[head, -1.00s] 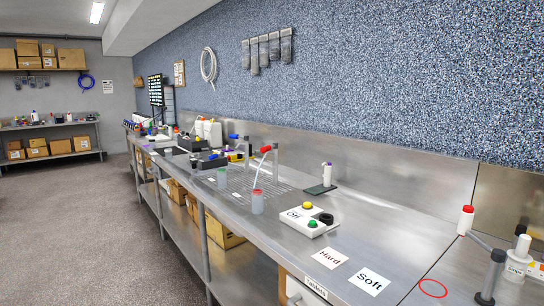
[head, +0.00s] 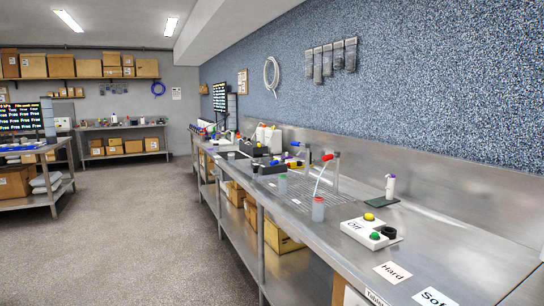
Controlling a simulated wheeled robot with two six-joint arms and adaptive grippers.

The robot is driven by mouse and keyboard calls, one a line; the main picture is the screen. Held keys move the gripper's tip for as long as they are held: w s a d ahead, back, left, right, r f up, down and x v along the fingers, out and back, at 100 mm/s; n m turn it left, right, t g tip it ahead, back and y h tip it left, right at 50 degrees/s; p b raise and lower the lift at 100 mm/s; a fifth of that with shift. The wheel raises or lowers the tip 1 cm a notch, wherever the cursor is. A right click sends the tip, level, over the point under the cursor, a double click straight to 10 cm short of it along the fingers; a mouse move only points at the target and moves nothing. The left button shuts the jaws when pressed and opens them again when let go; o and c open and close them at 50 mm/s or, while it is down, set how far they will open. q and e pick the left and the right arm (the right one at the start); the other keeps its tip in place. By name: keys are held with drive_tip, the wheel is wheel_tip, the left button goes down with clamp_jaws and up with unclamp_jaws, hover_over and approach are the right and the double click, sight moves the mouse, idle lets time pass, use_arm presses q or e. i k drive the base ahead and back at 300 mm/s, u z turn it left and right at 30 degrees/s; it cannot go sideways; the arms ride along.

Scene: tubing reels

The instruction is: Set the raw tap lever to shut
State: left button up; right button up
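A tap with a red lever (head: 328,157) stands on the long steel bench, with a pale tube running down to a red-topped cup (head: 318,209). A second tap with a blue lever (head: 295,144) stands just behind it, with a yellow part (head: 293,164) close by. I cannot read any label that says which tap is raw, nor tell whether either lever is open or shut. Neither of my grippers shows in the head view.
The steel bench (head: 430,240) runs along the right wall. The floor (head: 150,220) left of the bench is clear. Another bench (head: 45,195) with a screen is at far left.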

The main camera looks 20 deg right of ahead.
sight(330, 156)
drive_tip(key=u, duration=0.5)
drive_tip(key=i, duration=1.05)
drive_tip(key=z, duration=0.4)
drive_tip(key=i, duration=0.8)
drive_tip(key=z, duration=0.8)
